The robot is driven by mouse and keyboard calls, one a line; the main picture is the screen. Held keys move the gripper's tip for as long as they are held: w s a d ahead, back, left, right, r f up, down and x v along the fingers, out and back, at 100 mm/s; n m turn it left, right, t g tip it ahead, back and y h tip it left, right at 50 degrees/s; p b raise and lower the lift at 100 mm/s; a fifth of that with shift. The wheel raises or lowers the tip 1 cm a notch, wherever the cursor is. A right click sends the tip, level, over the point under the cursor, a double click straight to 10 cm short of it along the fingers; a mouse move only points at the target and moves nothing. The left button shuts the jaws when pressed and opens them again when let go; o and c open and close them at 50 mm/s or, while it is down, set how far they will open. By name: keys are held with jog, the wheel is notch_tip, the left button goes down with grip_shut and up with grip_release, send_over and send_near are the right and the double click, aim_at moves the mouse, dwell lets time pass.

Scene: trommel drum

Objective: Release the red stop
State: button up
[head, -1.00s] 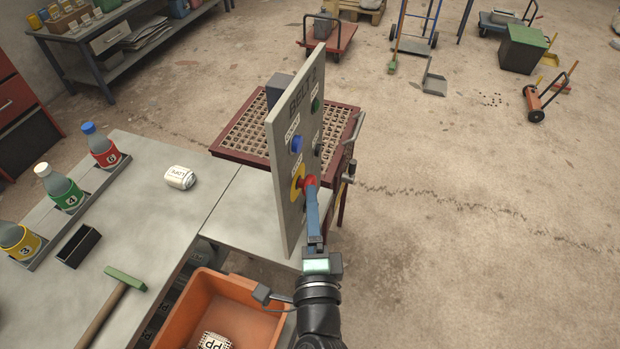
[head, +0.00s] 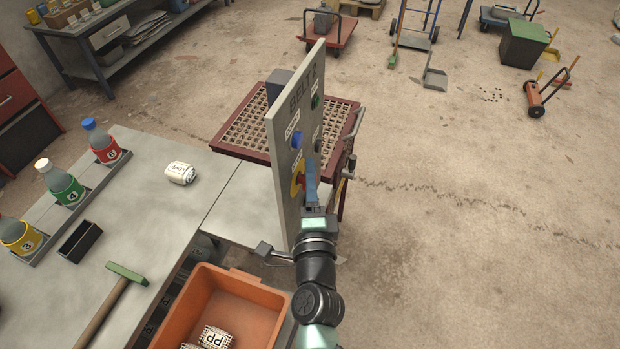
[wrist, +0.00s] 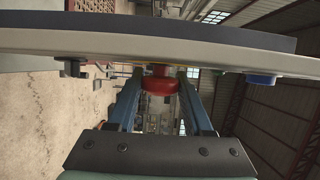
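The red stop (wrist: 160,87) is a round red knob on the upright grey control panel (head: 290,200) marked BELT 2. In the head view, only a little red shows on its yellow backing (head: 296,180), behind my gripper. My gripper (head: 310,178) is right at the panel. In the wrist view, its two blue fingers (wrist: 161,88) stand apart, one on each side of the red knob. I cannot tell whether they touch it.
A blue button (head: 297,140) and a green one (head: 316,102) are higher on the panel. An orange crate (head: 207,290) stands below left, beside the grey bench (head: 150,225). A red-framed grate (head: 240,135) lies behind the panel. The floor at right is open.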

grip_shut()
jog(key=shift+d, duration=0.1)
jog(key=shift+s+d+f+b, duration=0.1)
jog(key=shift+s+d+b, duration=0.05)
jog(key=shift+d+b, duration=0.35)
jog(key=o, duration=0.6)
grip_release()
jog(key=shift+s, duration=0.1)
